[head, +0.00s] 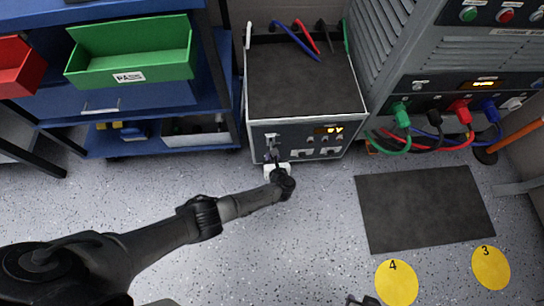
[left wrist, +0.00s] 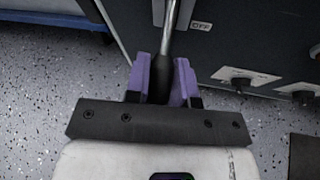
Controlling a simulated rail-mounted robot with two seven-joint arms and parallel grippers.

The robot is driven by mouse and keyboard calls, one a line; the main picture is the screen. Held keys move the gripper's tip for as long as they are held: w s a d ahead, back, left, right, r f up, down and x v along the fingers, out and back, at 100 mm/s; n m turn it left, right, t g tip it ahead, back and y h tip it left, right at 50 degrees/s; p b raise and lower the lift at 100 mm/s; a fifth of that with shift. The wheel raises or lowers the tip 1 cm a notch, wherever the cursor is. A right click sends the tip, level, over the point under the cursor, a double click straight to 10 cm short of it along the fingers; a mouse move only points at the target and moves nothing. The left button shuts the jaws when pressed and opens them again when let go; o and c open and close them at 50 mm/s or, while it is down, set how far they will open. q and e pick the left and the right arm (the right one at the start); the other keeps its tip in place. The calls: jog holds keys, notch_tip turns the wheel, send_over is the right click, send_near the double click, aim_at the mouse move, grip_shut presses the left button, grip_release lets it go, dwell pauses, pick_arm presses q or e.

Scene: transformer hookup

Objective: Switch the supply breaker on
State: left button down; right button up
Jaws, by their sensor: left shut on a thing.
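The supply unit is a grey box (head: 300,85) with a dark top and a front panel with a small lit amber display (head: 328,130). The breaker lever (left wrist: 171,35) is a metal rod with a black grip, beside an OFF label (left wrist: 201,26) in the left wrist view. My left gripper (left wrist: 163,78) has its purple fingers shut around the black grip. In the head view my left gripper (head: 275,165) is at the lower left of the panel and partly hides the lever. A small dark part at the bottom edge (head: 362,300) may be my right gripper.
A blue shelf cart (head: 225,75) with green (head: 135,60) and red bins stands left of the unit. A grey cabinet (head: 395,45) with coloured cables stands right. A dark mat (head: 425,208) and yellow floor discs marked 4 (head: 397,284) and 3 (head: 491,268) lie in front.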

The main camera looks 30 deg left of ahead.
pick_arm(q)
jog(key=r+g+p, duration=0.1)
jog(key=p, duration=0.1)
jog(key=r+g+h+p, duration=0.1)
jog(key=p, duration=0.2)
jog(key=r+g+h+p, duration=0.1)
jog(key=p, duration=0.1)
jog(key=shift+s+d+p, duration=0.25)
jog(key=shift+s+p, duration=0.1)
jog(key=shift+r+m+g+h+p, duration=0.3)
jog(key=shift+r+g+h+p, duration=0.2)
jog(key=shift+g+h+p, duration=0.55)
jog(key=c, duration=1)
grip_release()
jog(key=shift+s, duration=0.1)
jog(key=shift+o, duration=0.2)
jog(key=shift+s+d+r+p, duration=0.15)
jog(key=shift+r+p, duration=0.25)
jog(key=shift+p, duration=0.25)
jog(key=p+v, duration=1.2)
jog(key=shift+d+r, duration=0.25)
jog(key=shift+d, duration=0.15)
